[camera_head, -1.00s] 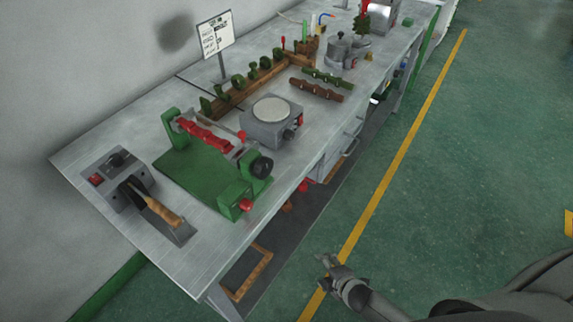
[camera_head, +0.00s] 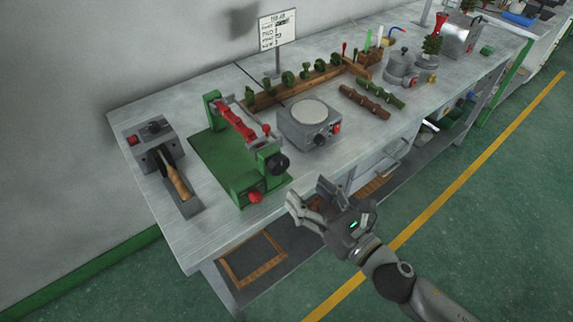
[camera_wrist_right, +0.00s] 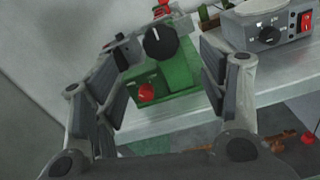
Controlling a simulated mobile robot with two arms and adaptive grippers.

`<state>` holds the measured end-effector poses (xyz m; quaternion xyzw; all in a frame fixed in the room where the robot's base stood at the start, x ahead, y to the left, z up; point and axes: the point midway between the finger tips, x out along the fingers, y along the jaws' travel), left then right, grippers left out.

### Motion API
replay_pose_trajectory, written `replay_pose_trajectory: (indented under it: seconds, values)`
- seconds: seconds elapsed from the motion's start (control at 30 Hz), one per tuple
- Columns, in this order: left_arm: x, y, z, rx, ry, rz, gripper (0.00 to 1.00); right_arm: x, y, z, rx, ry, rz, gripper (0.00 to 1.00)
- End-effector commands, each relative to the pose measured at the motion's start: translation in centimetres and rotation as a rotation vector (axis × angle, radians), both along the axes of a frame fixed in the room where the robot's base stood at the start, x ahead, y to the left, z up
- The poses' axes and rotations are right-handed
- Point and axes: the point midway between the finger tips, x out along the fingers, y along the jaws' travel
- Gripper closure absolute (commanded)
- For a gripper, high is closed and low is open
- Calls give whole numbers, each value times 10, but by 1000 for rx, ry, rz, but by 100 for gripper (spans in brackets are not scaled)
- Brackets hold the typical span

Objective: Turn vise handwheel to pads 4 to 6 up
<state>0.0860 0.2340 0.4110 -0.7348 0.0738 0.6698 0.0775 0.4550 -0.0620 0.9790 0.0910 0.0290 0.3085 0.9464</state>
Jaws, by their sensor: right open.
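The green vise (camera_head: 228,165) stands near the front left of the bench, with a row of red pads (camera_head: 236,124) along its top bar. Its black handwheel (camera_head: 278,164) is on the right end, and a red knob (camera_head: 255,197) sits low on the front. My right gripper (camera_head: 305,202) is open and empty, in front of the bench edge and to the lower right of the handwheel. In the right wrist view the handwheel (camera_wrist_right: 161,44) lies beyond and between the spread fingers, apart from them. The left gripper is not in view.
A grey hot plate unit (camera_head: 309,125) stands right of the vise. A grey box with a wooden-handled tool (camera_head: 176,182) is to its left. Green and brown pieces (camera_head: 365,101), a sign (camera_head: 278,30) and a pot (camera_head: 401,65) are farther back.

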Motion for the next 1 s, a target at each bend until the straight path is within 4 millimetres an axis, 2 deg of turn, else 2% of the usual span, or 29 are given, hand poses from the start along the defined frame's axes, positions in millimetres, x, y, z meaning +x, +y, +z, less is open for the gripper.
replay_pose_trajectory:
  seconds: [0.17, 0.5, 0.7, 1.0]
  values:
    - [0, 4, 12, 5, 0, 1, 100, 22, 15, 5, 5, -1, -2, 33]
    - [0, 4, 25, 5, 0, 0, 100, 68, 48, 2, 5, 3, -2, 33]
    - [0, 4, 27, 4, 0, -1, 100, 80, 57, 1, 3, 3, -2, 33]
    - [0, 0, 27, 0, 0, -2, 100, 81, 59, 0, 3, 4, -1, 33]
